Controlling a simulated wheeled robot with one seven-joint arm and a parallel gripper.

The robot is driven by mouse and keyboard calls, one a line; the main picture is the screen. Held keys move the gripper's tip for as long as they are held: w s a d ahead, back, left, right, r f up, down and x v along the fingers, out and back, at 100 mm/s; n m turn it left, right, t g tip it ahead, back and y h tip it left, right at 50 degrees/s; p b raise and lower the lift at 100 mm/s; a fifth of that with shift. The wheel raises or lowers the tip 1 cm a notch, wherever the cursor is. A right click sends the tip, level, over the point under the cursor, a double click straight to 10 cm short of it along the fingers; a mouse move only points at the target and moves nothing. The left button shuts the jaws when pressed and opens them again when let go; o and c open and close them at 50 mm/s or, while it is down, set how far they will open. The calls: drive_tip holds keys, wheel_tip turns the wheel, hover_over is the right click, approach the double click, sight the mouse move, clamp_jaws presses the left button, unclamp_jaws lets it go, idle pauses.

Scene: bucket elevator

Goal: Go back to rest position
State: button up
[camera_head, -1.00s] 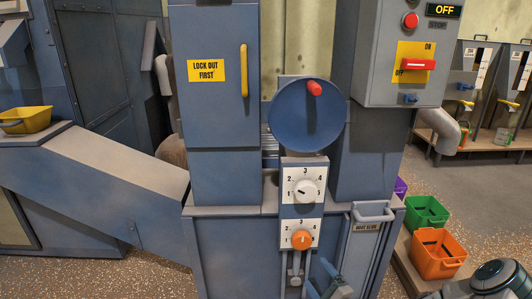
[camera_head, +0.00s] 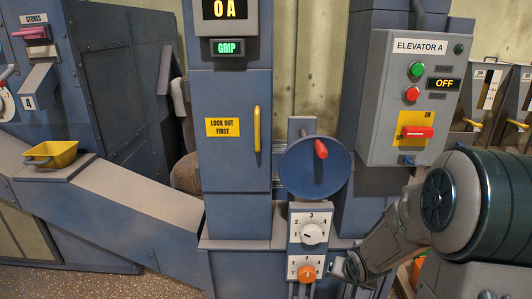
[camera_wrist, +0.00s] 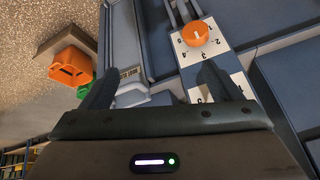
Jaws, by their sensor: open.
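My gripper (camera_head: 348,268) is at the lower middle of the head view, just right of the orange dial knob (camera_head: 307,273). In the wrist view my gripper (camera_wrist: 157,85) has its two dark fingers spread apart with nothing between them. One finger lies over the white dial plate near the orange knob (camera_wrist: 197,33); I cannot tell whether it touches. My arm reaches in from the right of the head view and hides part of the elevator's lower front.
The control box (camera_head: 412,95) reads OFF, with a red switch handle (camera_head: 417,132). A blue wheel (camera_head: 315,168) with a red knob sits above the white dial (camera_head: 311,233). A yellow tub (camera_head: 50,154) stands left. An orange bin (camera_wrist: 70,67) lies left in the wrist view.

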drive_tip(key=s+a+r+n+g+p, duration=0.1)
drive_tip(key=s+a+r+p, duration=0.1)
drive_tip(key=s+r, duration=0.4)
drive_tip(key=s+a+r+n+g+p, duration=0.1)
drive_tip(key=s+r+p, duration=0.4)
drive_tip(key=r, duration=0.7)
drive_tip(key=s+a+r+n+g+p, duration=0.1)
drive_tip(key=s+a+r+p, duration=0.2)
drive_tip(key=s+r, duration=0.4)
wheel_tip(320, 180, up, 2)
drive_tip(key=shift+s+a+r+n+p, duration=0.1)
drive_tip(key=shift+s+a+n+p, duration=0.15)
drive_tip(key=shift+a+n, duration=0.2)
drive_tip(key=shift+w, duration=0.1)
drive_tip(key=shift+c, duration=0.3)
